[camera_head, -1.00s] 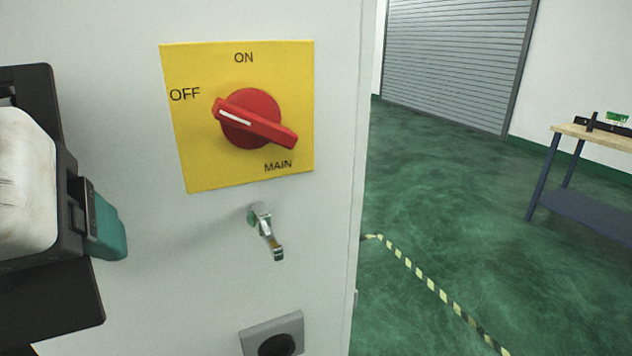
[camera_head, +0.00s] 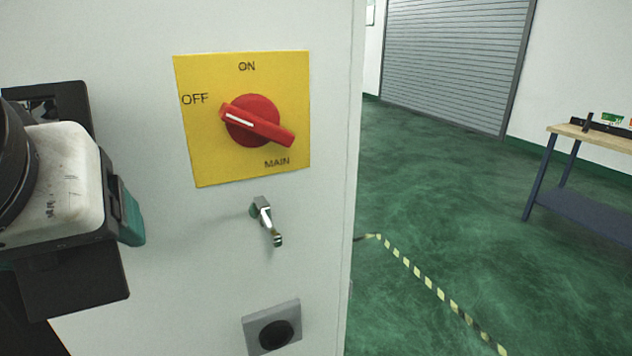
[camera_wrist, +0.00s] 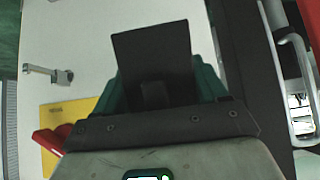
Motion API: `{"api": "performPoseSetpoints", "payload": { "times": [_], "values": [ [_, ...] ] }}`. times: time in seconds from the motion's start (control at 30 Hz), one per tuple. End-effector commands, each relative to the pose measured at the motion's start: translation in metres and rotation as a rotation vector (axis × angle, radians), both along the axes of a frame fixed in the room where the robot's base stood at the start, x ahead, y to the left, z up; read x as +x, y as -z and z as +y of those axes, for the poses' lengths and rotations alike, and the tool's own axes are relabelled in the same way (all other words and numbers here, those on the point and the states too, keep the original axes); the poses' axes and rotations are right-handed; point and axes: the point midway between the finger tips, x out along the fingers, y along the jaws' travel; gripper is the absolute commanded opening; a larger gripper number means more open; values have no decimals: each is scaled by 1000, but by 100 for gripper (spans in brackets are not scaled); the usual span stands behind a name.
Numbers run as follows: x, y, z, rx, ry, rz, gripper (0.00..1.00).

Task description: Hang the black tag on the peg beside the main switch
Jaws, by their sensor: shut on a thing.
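The black tag (camera_wrist: 150,50) is a flat dark plate in the wrist view, sticking out between the teal fingers of my gripper (camera_wrist: 157,88), which is shut on it. In the head view my gripper (camera_head: 131,217) is at the left, beside the cabinet front; I cannot make out the tag there for certain. The peg (camera_head: 266,222) is a small metal arm on the cabinet, below the main switch (camera_head: 255,121) and to the right of my gripper, well apart from it. The peg (camera_wrist: 48,75) is bare, at the left of the wrist view.
The yellow plate (camera_head: 190,150) carries the red switch, its white mark towards OFF. The cabinet's right edge borders open green floor (camera_head: 440,220) with a striped line. A workbench (camera_head: 585,133) stands far right.

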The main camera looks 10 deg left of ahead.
Motion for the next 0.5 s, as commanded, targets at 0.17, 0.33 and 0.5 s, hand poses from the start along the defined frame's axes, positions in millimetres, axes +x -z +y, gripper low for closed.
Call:
{"api": "performPoseSetpoints", "payload": {
  "times": [0.17,0.33,0.5],
  "values": [
    [0,0,0,0,0,0,80],
    [0,0,0,0,0,0,96],
    [0,0,0,0,0,0,100]
  ]
}}
